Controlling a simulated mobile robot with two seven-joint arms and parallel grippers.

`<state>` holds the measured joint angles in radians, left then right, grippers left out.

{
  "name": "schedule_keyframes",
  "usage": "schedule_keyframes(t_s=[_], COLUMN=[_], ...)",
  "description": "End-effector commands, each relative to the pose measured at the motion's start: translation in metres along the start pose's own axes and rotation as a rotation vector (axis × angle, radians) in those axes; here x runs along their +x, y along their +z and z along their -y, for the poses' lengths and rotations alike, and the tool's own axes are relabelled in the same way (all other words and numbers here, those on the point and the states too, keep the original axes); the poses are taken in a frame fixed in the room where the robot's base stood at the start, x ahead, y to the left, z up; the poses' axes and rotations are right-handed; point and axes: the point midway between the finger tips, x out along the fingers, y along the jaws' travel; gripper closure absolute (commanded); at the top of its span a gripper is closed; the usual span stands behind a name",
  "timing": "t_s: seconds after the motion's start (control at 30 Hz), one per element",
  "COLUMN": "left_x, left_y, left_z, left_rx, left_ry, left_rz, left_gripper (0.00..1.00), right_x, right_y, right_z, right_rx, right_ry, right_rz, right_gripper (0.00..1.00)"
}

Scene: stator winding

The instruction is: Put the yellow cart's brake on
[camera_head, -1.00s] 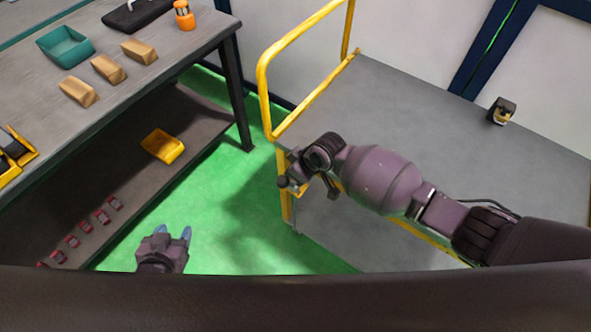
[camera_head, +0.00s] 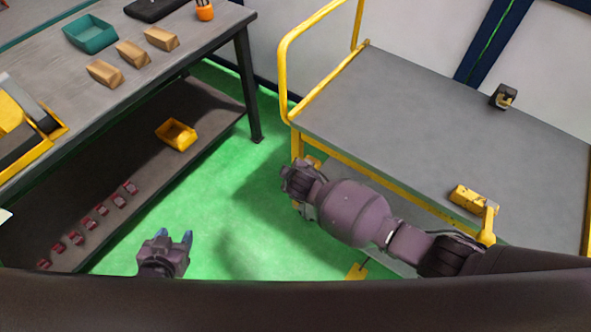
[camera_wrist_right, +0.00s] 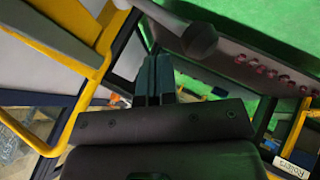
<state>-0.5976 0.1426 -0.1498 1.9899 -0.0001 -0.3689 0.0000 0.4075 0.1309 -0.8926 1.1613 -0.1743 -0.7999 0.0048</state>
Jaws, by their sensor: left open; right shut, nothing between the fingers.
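The yellow cart has a grey deck (camera_head: 420,110) and a yellow rail handle (camera_head: 283,60), at the right of the head view. A small yellow pedal-like plate (camera_head: 356,271) shows low beside the cart, below my right forearm; I cannot tell whether it is the brake. My right gripper (camera_head: 290,180) is beside the cart's near left corner, and its fingertips are hard to make out there. In the right wrist view its teal fingers (camera_wrist_right: 155,80) are together with nothing between them. My left gripper (camera_head: 177,237) is open and empty above the green floor.
A yellow block-like part (camera_head: 466,199) is at the cart's near edge. A workbench (camera_head: 190,62) at left holds a teal bin (camera_head: 90,36) and cardboard-coloured blocks; its lower shelf holds a yellow bin (camera_head: 176,134) and several red parts. Green floor (camera_head: 225,190) lies clear between bench and cart.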

Motion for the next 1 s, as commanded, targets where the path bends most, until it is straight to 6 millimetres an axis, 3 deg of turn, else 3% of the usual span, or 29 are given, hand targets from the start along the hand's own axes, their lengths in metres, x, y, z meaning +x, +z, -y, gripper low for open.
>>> schedule_keyframes(t_s=[0.3,1.0], left_x=[0.003,0.001], left_y=[0.005,0.010], left_z=[-0.001,-0.001], left_rx=[0.000,-0.001], left_ry=[0.000,-0.001], left_rz=[0.001,0.009], left_gripper=[0.48,0.48], right_x=[0.008,0.011], right_y=[0.004,0.007], right_z=[0.017,0.027], right_rx=[0.000,0.001], right_ry=[-0.001,-0.009], right_rz=[0.001,0.005], right_gripper=[1.00,1.00])
